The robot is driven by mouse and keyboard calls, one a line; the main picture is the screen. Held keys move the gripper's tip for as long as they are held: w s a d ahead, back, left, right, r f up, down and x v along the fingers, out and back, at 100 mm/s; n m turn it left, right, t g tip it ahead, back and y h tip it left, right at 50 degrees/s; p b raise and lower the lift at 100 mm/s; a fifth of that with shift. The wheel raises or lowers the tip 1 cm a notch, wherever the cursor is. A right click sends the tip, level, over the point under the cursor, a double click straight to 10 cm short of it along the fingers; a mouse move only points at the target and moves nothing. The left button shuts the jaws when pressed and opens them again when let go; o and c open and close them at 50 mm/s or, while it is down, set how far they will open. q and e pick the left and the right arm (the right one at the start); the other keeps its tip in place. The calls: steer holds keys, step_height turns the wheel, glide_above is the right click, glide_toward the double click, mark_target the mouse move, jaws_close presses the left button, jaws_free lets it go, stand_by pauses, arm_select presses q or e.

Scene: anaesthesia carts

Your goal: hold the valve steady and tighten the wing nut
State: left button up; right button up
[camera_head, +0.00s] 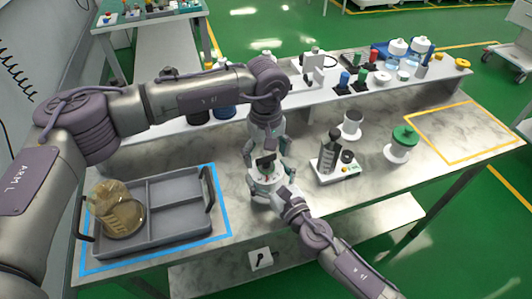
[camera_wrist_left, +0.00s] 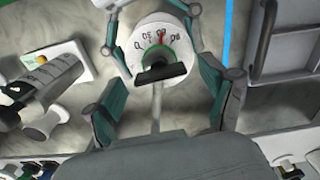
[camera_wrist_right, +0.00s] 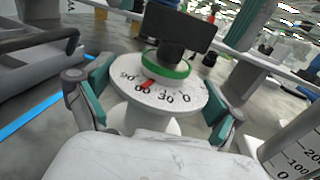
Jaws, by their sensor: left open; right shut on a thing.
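The valve (camera_head: 264,187) is a white round body standing at the table's front middle. Its white dial (camera_wrist_right: 165,97) carries black numbers, a red mark and a green ring. The black wing nut (camera_wrist_right: 180,27) sits above the ring; it also shows in the left wrist view (camera_wrist_left: 163,74). My right gripper (camera_head: 271,181) is shut on the valve body from the front, one finger on each side. My left gripper (camera_head: 265,150) points down from above, open, with its fingers apart on either side of the wing nut. Whether either finger touches it I cannot tell.
A grey divided tray (camera_head: 175,222) with a tan round object (camera_head: 119,211) stands left inside a blue outline. Right of the valve are a syringe stand (camera_head: 333,160), a white cup (camera_head: 352,124) and a green-topped spool (camera_head: 403,142). A yellow-outlined area (camera_head: 465,130) at right is clear.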

arm_select(q)
step_height(320, 180, up, 12)
stand_by(0.6)
arm_select(e)
steer(key=o, duration=1.3)
steer(key=shift+c, duration=0.2)
